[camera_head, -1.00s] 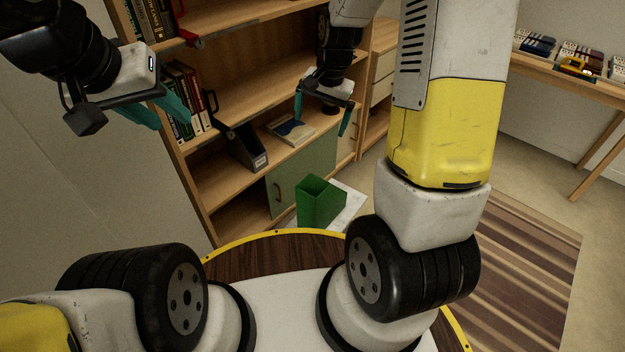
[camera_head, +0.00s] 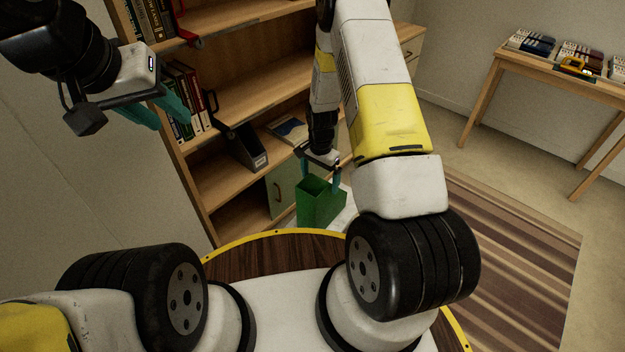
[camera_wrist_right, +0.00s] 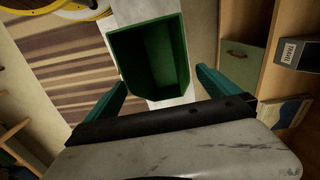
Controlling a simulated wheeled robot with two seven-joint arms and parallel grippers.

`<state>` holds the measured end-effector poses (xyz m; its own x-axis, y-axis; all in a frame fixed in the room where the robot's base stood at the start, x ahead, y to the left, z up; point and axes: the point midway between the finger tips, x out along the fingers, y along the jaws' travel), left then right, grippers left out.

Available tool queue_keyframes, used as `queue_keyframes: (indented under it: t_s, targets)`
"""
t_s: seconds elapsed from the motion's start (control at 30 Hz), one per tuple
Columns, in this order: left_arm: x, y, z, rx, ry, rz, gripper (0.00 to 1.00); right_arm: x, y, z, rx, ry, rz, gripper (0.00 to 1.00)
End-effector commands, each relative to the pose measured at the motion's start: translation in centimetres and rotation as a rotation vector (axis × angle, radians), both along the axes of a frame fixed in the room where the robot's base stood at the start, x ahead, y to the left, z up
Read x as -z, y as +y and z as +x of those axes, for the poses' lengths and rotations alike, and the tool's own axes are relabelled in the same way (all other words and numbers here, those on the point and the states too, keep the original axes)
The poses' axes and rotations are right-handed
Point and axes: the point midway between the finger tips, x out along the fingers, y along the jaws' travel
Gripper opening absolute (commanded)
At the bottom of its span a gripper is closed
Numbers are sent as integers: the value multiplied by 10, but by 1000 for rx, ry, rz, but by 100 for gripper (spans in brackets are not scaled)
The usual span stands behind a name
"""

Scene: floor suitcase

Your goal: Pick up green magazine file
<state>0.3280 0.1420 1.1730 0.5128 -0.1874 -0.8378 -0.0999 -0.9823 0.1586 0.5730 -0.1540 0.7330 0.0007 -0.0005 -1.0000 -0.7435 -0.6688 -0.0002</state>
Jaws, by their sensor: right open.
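The green magazine file (camera_head: 318,207) stands upright on a white surface (camera_head: 346,214) just beyond my round base. My right gripper (camera_head: 319,170) is directly above and behind it, with its teal fingers apart. In the right wrist view the file (camera_wrist_right: 152,60) shows its open top between and ahead of the two fingers (camera_wrist_right: 160,92), and I cannot tell whether either finger touches it. My left gripper (camera_head: 172,108) is raised at the left in front of the shelf, its teal fingers spread and empty, far from the file.
A wooden bookcase (camera_head: 205,187) stands behind the file, with books (camera_head: 186,98), a dark magazine file (camera_head: 245,146) and a green cabinet door (camera_head: 281,189). A wooden table (camera_head: 560,78) is at the far right. A striped rug (camera_head: 510,250) covers the floor at right.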

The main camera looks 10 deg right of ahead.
Motion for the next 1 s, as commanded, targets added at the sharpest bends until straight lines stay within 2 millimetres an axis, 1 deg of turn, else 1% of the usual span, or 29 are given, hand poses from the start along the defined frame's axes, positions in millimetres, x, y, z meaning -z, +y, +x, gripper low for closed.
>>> queue_keyframes:
  t_s: [0.03,0.1,0.23,0.33,0.53,0.57,0.6,0.67,0.8,0.87,0.9,0.97,1.0]
  targets:
    - [0,0,0,0,0,0,36,9,-2,-1,1,4,0,100]
    - [0,0,0,0,0,0,36,20,-4,0,1,4,0,100]
    - [0,0,0,0,0,0,36,36,-4,0,1,3,0,100]
    - [0,0,0,0,0,0,36,42,-3,0,0,1,0,100]
    - [0,0,0,0,0,0,36,42,-3,1,0,1,1,100]
    - [0,0,0,0,0,0,36,42,-3,1,0,1,1,98]
    - [0,0,0,0,0,0,36,42,-3,1,0,1,1,90]
    - [0,0,0,0,0,0,36,42,-3,1,0,1,1,78]
    - [0,0,0,0,0,0,36,42,-3,1,0,1,1,51]
    - [0,0,0,0,0,0,36,42,-3,1,0,1,1,39]
    - [0,0,0,0,0,0,36,42,-3,1,0,1,1,31]
    - [0,0,0,0,0,0,36,42,-3,1,0,1,1,20]
    - [0,0,0,0,0,0,36,42,-3,1,0,1,1,12]
